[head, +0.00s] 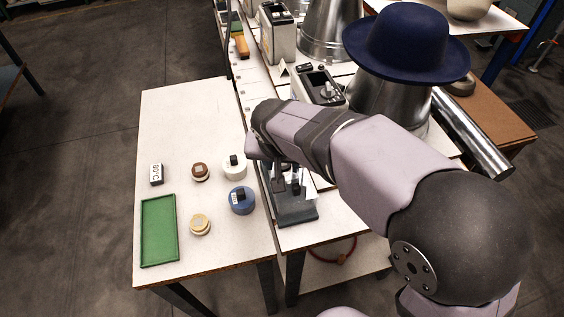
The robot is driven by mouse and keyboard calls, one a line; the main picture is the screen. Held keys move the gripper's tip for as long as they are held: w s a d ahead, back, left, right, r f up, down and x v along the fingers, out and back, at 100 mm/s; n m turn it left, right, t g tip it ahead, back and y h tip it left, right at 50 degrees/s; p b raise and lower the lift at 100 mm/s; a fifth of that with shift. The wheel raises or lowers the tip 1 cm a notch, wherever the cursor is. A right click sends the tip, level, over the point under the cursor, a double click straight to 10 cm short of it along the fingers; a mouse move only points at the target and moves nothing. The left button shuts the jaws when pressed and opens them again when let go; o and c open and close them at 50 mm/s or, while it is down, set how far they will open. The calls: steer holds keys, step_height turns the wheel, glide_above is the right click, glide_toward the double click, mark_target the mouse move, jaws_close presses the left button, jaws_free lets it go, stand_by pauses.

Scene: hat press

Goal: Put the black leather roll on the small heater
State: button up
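My gripper (287,182) points down at the left edge of the white bench, over a low dark grey device (298,215) that may be the small heater. Its fingers are small and dark against that device, so I cannot tell whether they hold anything. I cannot clearly pick out the black leather roll. On the side table stand a white roll (233,171) and a blue roll (241,204), each with a black piece on top, a brown roll (200,173) and a cream roll (200,225).
The white side table (185,110) also bears a green tray (145,235) and a block marked 80°C (156,174); its far part is clear. A blue hat (408,42) on a metal form stands behind my arm. Black-topped equipment (318,86) lies beyond the gripper.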

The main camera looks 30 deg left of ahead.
steer(key=shift+s+r, duration=0.1)
steer(key=shift+r, duration=0.35)
steer(key=v, duration=1.1)
steer(key=shift+s+d+r, duration=0.15)
steer(key=shift+s+r, duration=0.05)
steer(key=shift+m+g+h, duration=0.8)
steer(key=shift+m+h, duration=0.1)
steer(key=w+d+f, duration=0.2)
steer(key=d, duration=0.4)
steer(key=w+d+f, duration=0.1)
steer(key=d+f, duration=0.2)
steer(key=d, duration=0.3)
steer(key=w+d+f, duration=0.2)
steer(key=d+f, duration=0.1)
steer(key=d, duration=0.4)
steer(key=shift+w+f, duration=0.2)
steer(key=shift+w, duration=0.1)
steer(key=s+d+f+m+g, duration=0.1)
steer(key=s+d+f, duration=0.3)
steer(key=d, duration=0.5)
steer(key=s+d+f+m+g, duration=0.1)
steer(key=s+d+f, duration=0.4)
steer(key=d, duration=0.4)
steer(key=shift+s+d+m, duration=0.25)
steer(key=shift+s+m, duration=0.1)
steer(key=shift+m, duration=0.05)
